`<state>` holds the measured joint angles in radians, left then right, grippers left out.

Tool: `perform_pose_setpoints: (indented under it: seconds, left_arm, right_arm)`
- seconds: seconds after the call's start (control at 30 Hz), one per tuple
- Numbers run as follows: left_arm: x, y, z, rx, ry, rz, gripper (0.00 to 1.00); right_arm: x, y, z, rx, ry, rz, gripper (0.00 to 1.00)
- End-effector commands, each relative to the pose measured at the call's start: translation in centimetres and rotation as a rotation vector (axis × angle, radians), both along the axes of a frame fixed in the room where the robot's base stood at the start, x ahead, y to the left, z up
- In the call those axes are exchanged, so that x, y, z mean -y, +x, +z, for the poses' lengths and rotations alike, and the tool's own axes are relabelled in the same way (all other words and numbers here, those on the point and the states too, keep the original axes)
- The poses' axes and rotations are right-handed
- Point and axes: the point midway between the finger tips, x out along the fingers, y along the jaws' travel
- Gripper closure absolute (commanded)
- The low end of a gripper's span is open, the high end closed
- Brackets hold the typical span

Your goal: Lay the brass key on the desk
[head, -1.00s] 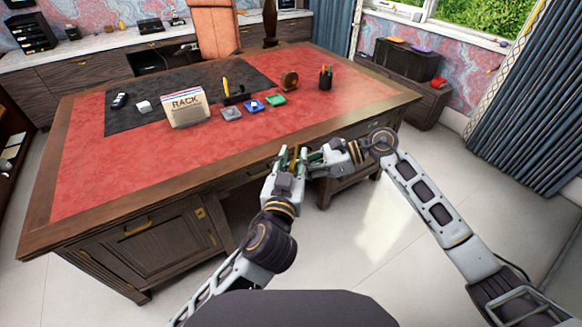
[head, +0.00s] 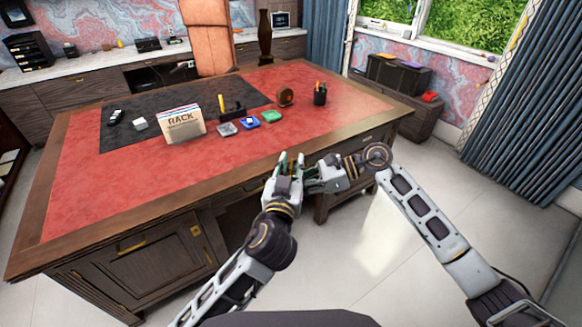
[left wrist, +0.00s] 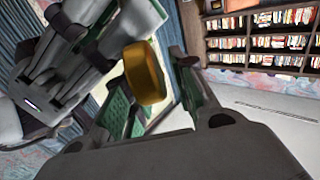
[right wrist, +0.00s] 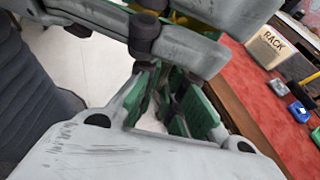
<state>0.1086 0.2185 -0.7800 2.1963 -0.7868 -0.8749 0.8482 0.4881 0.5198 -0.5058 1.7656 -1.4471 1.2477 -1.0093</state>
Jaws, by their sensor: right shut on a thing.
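The brass key (left wrist: 146,72) shows in the left wrist view as a thick, rounded gold piece between the left fingers. The rest of it is hidden. A bit of yellow also shows in the right wrist view (right wrist: 178,18). My left gripper (head: 291,160) is open, its green-padded fingers apart on either side of the gold piece. My right gripper (head: 309,172) meets it from the right and is shut on the key, whose held part is hard to make out. Both grippers are together at the near edge of the desk (head: 110,185), which has a red leather top.
On the desk stand a RACK file holder (head: 182,124), grey, blue and green small blocks (head: 271,117), a pen cup (head: 320,94) and a round brown object (head: 285,95). A dark mat (head: 125,135) lies behind. Red leather near the front is clear.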

Motion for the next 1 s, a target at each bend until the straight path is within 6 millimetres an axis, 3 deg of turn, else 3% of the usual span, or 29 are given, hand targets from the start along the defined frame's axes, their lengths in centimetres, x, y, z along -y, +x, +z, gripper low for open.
perform_pose_setpoints:
  seconds: [0.03, 0.17, 0.37, 0.4, 0.57, 1.0]
  left_arm:
    - [0.0, -0.01, 0.0, 0.0, 0.0, 0.0, 0.84]
    - [0.0, -0.01, -0.01, 0.0, 0.0, 0.0, 1.0]
    - [-0.01, -0.01, -0.01, 0.0, 0.0, 0.0, 1.0]
    - [-0.01, -0.01, 0.0, 0.0, 0.0, 0.0, 1.0]
    - [-0.02, -0.01, -0.02, 0.0, 0.0, 0.0, 1.0]
    - [0.01, 0.01, -0.19, -0.003, 0.002, 0.0, 1.0]
  right_arm:
    - [0.0, 0.0, 0.01, 0.0, 0.0, 0.0, 1.0]
    - [-0.01, 0.0, 0.02, 0.0, 0.0, 0.0, 1.0]
    - [0.01, 0.02, 0.02, 0.0, 0.0, -0.001, 1.0]
    - [0.01, 0.02, 0.02, 0.0, 0.0, -0.001, 0.87]
    - [0.0, -0.01, 0.03, 0.0, 0.0, 0.0, 0.66]
    - [0.01, -0.07, 0.21, 0.001, 0.003, 0.003, 0.66]
